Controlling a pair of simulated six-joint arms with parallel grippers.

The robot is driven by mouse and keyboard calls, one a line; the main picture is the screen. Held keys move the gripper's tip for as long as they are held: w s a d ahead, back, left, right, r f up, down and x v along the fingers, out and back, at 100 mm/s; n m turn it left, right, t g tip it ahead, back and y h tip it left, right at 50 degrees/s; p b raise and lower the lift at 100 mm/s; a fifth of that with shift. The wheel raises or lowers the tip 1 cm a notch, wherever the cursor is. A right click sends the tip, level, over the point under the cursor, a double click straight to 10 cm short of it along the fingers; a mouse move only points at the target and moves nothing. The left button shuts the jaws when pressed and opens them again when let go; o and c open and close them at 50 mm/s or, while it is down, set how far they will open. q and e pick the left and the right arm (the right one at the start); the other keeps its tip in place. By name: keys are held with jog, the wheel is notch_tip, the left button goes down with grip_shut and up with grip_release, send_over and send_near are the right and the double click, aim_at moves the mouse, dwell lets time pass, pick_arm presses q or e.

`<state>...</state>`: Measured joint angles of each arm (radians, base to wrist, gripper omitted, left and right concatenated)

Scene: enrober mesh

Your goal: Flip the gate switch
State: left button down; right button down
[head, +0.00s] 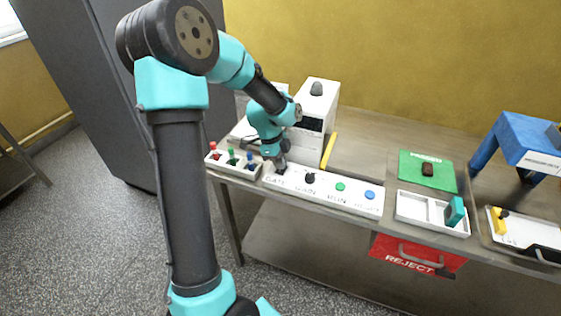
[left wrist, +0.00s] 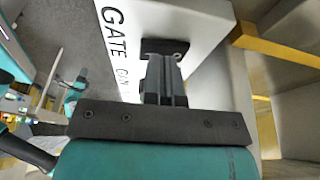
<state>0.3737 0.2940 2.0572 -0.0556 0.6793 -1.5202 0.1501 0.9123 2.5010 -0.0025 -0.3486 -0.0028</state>
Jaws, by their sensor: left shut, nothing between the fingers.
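The white control panel (head: 325,194) lies along the front of the table, with GATE lettering at its left end. The panel and its GATE label (left wrist: 115,18) also show in the left wrist view. My left gripper (head: 281,170) is shut and empty, pointing down at the panel's left end. In the left wrist view its closed fingers (left wrist: 164,68) reach a dark switch part (left wrist: 165,46) beside the GATE label. The fingers hide most of the switch, so its position and whether they touch it cannot be told. My right gripper is not in view.
A black knob (head: 310,178), green button (head: 340,187) and blue button (head: 370,195) sit on the panel right of the gripper. A rack of coloured pegs (head: 233,161) stands left. A white machine (head: 317,99) stands behind. A green mat (head: 427,171) and divided tray (head: 411,206) lie right.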

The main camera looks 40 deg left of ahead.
pick_arm(q)
jog(key=shift+r, duration=0.1)
jog(key=shift+w+r, duration=0.1)
jog(key=shift+r, duration=0.45)
jog(key=w+v, duration=0.1)
jog(key=v, duration=1.1)
jog(key=shift+w+r, duration=0.3)
jog(key=shift+w, duration=0.25)
jog(key=shift+a, duration=0.15)
